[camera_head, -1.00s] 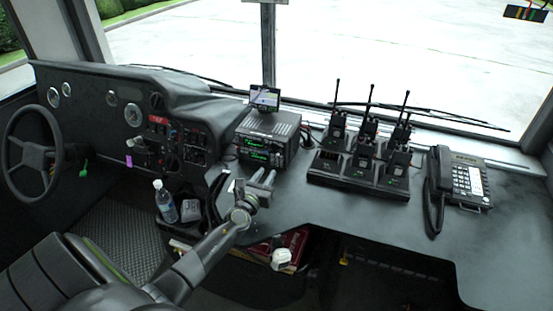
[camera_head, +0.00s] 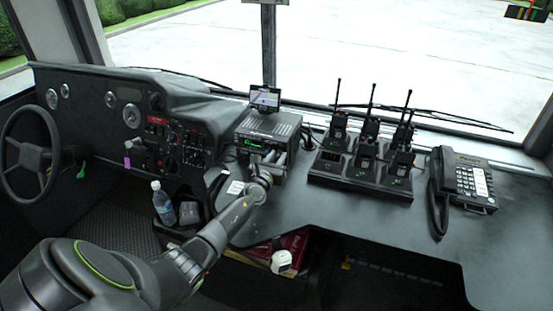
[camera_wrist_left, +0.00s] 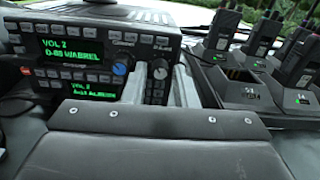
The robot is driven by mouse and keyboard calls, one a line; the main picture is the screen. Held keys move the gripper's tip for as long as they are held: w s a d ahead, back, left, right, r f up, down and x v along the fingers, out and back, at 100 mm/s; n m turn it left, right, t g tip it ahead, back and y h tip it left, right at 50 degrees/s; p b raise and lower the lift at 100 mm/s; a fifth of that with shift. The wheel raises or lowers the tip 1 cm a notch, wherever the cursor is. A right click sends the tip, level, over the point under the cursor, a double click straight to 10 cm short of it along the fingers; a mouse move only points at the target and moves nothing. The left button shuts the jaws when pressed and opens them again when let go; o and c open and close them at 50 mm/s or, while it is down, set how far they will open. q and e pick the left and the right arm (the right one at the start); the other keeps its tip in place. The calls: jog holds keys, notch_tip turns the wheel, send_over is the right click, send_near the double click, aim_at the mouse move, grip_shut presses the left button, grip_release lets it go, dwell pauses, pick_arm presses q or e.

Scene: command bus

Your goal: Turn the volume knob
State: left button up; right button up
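The radio unit (camera_head: 272,122) is a black box on the dash with a green-lit display. In the left wrist view its screens (camera_wrist_left: 72,50) read "VOL 2". Its front has a blue knob (camera_wrist_left: 120,69) and a grey knob (camera_wrist_left: 159,73); I see no label saying which is the volume knob. My left gripper (camera_head: 272,156) is at the lower right of the radio's front. In the left wrist view its fingers (camera_wrist_left: 161,82) are apart, with the grey knob between them and visible gaps; contact cannot be told. The blue knob is just left of the left finger. My right gripper is not in view.
A charger dock (camera_head: 345,186) with several handheld radios stands right of the radio unit. A desk phone (camera_head: 472,183) is farther right. A small screen (camera_head: 265,98) stands on top of the radio. A water bottle (camera_head: 163,202) is left of my arm. The front counter is clear.

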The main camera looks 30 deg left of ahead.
pick_arm(q)
grip_shut()
jog(key=shift+n, duration=0.4)
jog(key=n+b, duration=0.2)
jog(key=n, duration=0.1)
jog(key=shift+f+n, duration=0.1)
jog(key=shift+n, duration=0.2)
jog(key=n+b, duration=0.1)
jog(key=n, duration=0.3)
jog(key=shift+n, duration=0.3)
jog(key=n+b, duration=0.2)
jog(key=n, duration=0.3)
jog(key=shift+d+n+b, duration=0.1)
jog(key=shift+n+b, duration=0.2)
jog(key=shift+b, duration=0.1)
jog(key=shift+n+y+b, duration=0.3)
jog(key=shift+n+b, duration=0.9)
jog(key=shift+n, duration=1.5)
